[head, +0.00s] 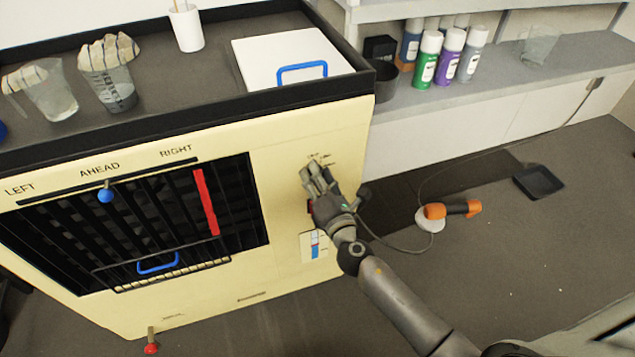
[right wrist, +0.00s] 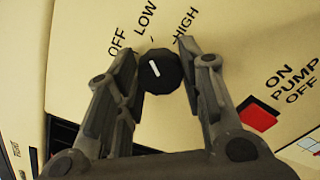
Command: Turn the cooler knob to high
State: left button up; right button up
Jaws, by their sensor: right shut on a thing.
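The cooler (head: 285,140) is a cream cabinet with a black grille. Its black round knob (right wrist: 161,73) shows in the right wrist view, with OFF, LOW and HIGH printed around it. The knob's white mark tilts up and left, towards the OFF and LOW side, away from HIGH. My right gripper (head: 316,172) is at the cooler's right front panel and hides the knob in the head view. In the right wrist view its two fingers (right wrist: 156,52) stand on either side of the knob and are shut on it. My left gripper is not in view.
A red pump switch (right wrist: 258,115) lies right of the knob. The grille has a blue knob (head: 106,195) and a red bar (head: 206,202). A white lid with a blue handle (head: 302,68) and glasses sit on top.

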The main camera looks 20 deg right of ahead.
jog(key=m+b, duration=0.3)
jog(key=m, duration=0.7)
jog(key=shift+m, duration=0.4)
dwell(0.4)
jog(key=o, duration=1)
jog(key=shift+o, duration=0.2)
jog(key=s, duration=1.2)
jog(key=shift+d, duration=0.25)
